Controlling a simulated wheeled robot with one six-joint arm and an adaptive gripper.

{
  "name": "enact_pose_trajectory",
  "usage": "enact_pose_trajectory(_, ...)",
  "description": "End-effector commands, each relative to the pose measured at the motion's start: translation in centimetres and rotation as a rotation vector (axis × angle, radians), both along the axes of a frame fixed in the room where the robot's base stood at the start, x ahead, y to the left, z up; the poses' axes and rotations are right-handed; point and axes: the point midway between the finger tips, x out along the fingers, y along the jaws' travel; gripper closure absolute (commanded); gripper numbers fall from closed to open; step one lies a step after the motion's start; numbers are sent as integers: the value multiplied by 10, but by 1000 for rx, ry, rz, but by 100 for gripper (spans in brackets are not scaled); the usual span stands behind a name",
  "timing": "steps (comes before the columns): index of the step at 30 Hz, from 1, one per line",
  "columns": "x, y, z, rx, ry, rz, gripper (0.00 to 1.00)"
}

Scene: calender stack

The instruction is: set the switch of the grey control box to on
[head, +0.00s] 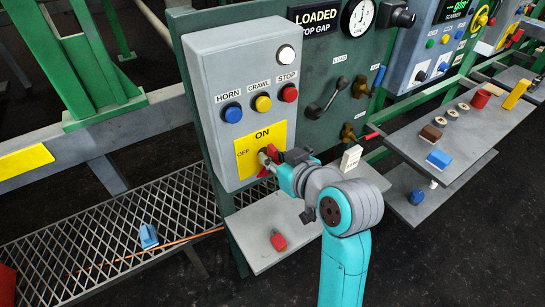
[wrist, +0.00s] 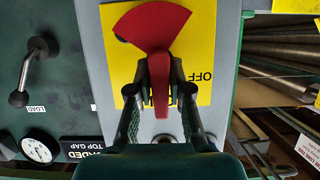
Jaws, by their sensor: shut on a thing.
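The grey control box (head: 212,70) stands upright on a green panel in the head view. Its yellow plate (head: 246,146) reads ON at the top and OFF at the left. The red switch (head: 285,163) is mostly hidden by my gripper (head: 274,160) there. In the wrist view, where the plate (wrist: 205,40) is upside down, the switch (wrist: 152,28) has a wide fan-shaped part above and a narrow handle running down towards the ON lettering, which it partly covers. My gripper (wrist: 160,78) is shut on that handle, one finger on each side.
Blue HORN (head: 232,112), yellow CRAWL (head: 263,103) and red STOP (head: 289,92) buttons sit above the plate. A lever (head: 325,98) sticks out from the panel at right. A grey shelf (head: 260,222) with a red block (head: 278,241) lies below.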

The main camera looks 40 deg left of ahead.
Motion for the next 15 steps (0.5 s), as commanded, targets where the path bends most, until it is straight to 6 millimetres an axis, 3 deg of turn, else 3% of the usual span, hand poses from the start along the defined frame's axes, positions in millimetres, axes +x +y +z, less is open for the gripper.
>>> enact_pose_trajectory(10, 0, 0, -2, -3, 4, 0, 100)
enact_pose_trajectory(11, 0, 0, -2, -3, 4, 0, 74)
enact_pose_trajectory(12, 0, 0, -1, -3, 4, 0, 64)
enact_pose_trajectory(13, 0, 0, -1, -2, 3, 0, 56)
enact_pose_trajectory(15, 0, 0, -1, -2, 3, 0, 56)
